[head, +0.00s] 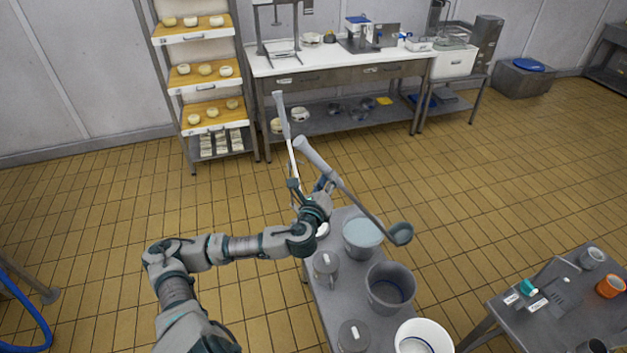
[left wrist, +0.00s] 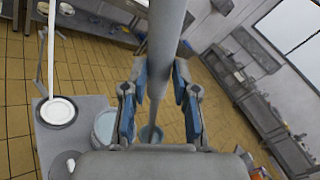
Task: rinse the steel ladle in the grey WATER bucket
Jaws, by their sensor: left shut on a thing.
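The steel ladle is in my left gripper (head: 325,184), which is shut on its handle. The ladle slants down to the right, its thick handle end at the upper left and its bowl (head: 400,233) at the lower right. A grey bucket of pale blue liquid (head: 362,237), seemingly the water, stands on the small table. The ladle's bowl shows just right of this bucket's rim, apparently above it, not in the liquid. In the left wrist view the ladle's handle (left wrist: 166,45) passes between my fingers (left wrist: 158,92). My right gripper is not in view.
A second long-handled tool (head: 283,115) rises close behind my gripper. A deeper grey bucket (head: 390,288), a white bucket (head: 425,335) and two lidded pots (head: 326,265) (head: 353,336) share the small table (head: 335,300).

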